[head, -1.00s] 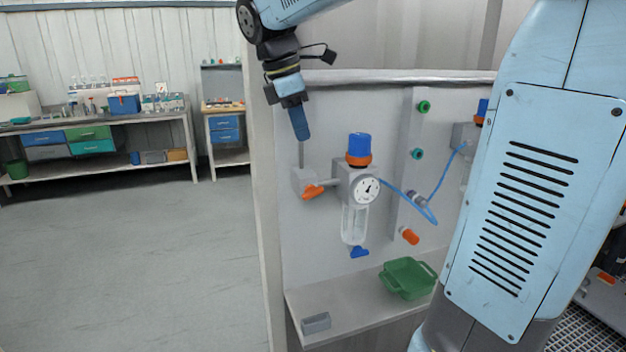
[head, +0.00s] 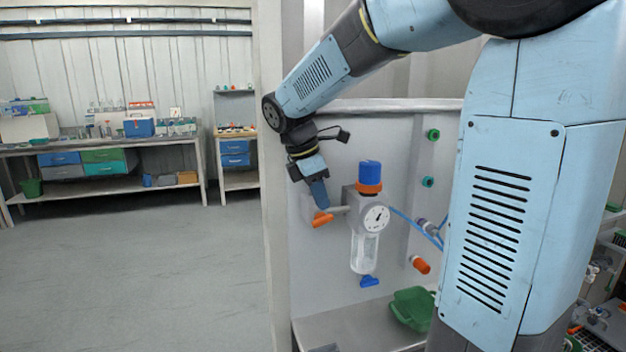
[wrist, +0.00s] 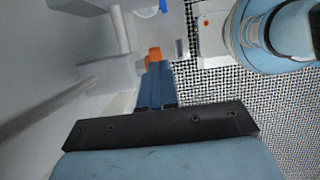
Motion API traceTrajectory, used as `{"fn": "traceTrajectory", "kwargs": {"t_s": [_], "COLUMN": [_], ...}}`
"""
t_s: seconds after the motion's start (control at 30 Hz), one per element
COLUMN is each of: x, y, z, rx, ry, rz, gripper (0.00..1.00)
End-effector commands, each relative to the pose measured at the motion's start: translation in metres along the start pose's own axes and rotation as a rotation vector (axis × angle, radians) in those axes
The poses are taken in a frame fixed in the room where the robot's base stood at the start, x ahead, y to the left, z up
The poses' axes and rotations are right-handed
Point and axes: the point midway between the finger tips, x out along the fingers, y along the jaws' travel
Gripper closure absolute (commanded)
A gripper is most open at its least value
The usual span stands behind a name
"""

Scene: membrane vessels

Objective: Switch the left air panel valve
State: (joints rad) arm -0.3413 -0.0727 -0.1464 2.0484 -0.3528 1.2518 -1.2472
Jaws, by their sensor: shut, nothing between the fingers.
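The left air panel valve has an orange handle (head: 322,219) on a grey block (head: 305,206) at the left of the panel. In the wrist view the orange handle (wrist: 154,55) shows just beyond my fingertips. My gripper (head: 321,206) is shut and empty, pointing down, with its blue fingertips right at the handle's upper side. It also shows in the wrist view (wrist: 158,66), the fingers pressed together. I cannot tell whether the tips touch the handle. The fingers hide part of the grey block.
A regulator with a blue knob (head: 370,172), a gauge (head: 376,219) and a clear bowl (head: 364,252) stands just right of the valve. An orange knob (head: 420,265) and a green bin (head: 413,308) are lower right. Open floor (head: 140,270) lies left of the panel.

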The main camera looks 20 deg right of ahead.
Motion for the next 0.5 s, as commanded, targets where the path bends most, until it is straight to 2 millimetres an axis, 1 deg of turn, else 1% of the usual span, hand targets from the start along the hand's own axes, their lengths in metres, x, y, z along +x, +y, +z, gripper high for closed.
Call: {"fn": "traceTrajectory", "kwargs": {"t_s": [0.03,0.1,0.2,0.33,0.5], "x": [0.007,0.014,0.021,0.026,0.027], "y": [-0.001,0.0,0.0,0.0,0.0], "z": [0.0,-0.001,-0.001,-0.001,-0.001], "rx": [-0.001,-0.001,-0.001,-0.001,-0.001], "ry": [0.0,0.0,0.0,0.0,0.0], "rz": [-0.003,-0.002,-0.001,0.0,0.0], "gripper": [1.0,1.0,1.0,1.0,1.0]}}
